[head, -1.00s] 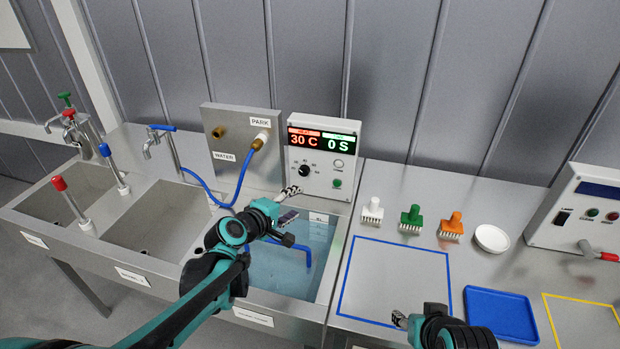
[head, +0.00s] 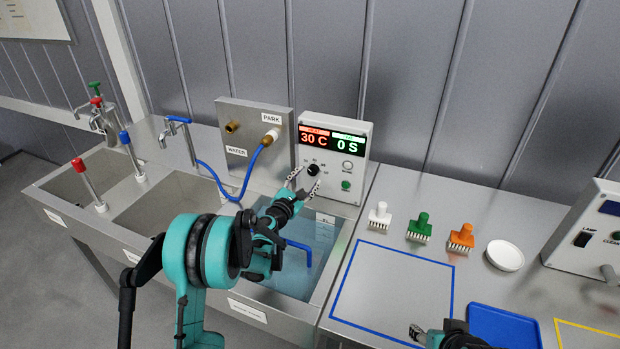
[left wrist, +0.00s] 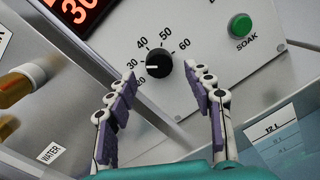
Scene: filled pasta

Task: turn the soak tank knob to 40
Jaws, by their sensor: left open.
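The soak tank knob (head: 313,170) is a small black dial on the white control panel (head: 334,128) above the water-filled tank (head: 300,268). In the left wrist view the knob (left wrist: 159,64) shows a white mark pointing left, close to the 30 of its printed scale. The red display (head: 312,138) reads 30 C. My left gripper (head: 305,181) is open and empty just below and in front of the knob; in the left wrist view its fingers (left wrist: 161,75) spread to either side of the knob, apart from it. My right gripper (head: 418,333) is at the bottom edge, mostly cut off.
A green SOAK button (left wrist: 239,25) is right of the knob. A blue hose (head: 225,188) runs to the steel WATER/PARK panel (head: 250,115) on the left. White, green (head: 420,226) and orange brushes and a white dish (head: 505,255) stand on the right counter.

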